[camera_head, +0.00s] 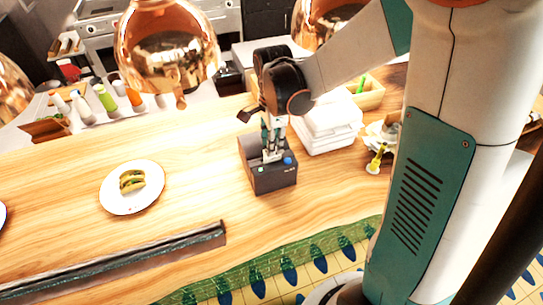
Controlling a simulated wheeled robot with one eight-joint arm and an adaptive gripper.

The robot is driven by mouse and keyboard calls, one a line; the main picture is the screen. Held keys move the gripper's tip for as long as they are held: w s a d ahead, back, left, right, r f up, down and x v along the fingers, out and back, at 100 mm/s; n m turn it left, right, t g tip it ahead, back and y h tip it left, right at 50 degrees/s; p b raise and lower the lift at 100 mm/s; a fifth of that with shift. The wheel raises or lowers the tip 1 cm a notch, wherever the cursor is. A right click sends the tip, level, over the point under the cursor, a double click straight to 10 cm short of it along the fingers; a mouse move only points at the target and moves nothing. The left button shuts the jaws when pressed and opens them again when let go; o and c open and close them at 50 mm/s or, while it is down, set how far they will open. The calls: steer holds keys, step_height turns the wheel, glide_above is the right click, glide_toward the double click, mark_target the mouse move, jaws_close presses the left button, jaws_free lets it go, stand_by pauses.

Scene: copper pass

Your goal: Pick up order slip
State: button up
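My gripper (271,152) points down at a small dark box-shaped device (273,181) on the wooden counter. The device looks like a slip printer, with a green button and a blue button on its front. The fingertips are at or just above the top of the device. Something pale shows at the fingers, but I cannot tell whether it is the order slip or part of the gripper. I cannot make out the order slip for certain. The fingers are too small to show whether they are open or shut.
White stacked boxes (328,128) stand right of the device. A plate (116,200) with a sandwich lies on the counter (190,190) to the left. Copper lamps (172,75) hang above. Bottles (105,98) stand at the back left. A dark rail (120,262) runs along the front left.

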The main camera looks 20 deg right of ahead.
mark_target(273, 158)
steer(key=shift+f, duration=2.55)
jaws_close()
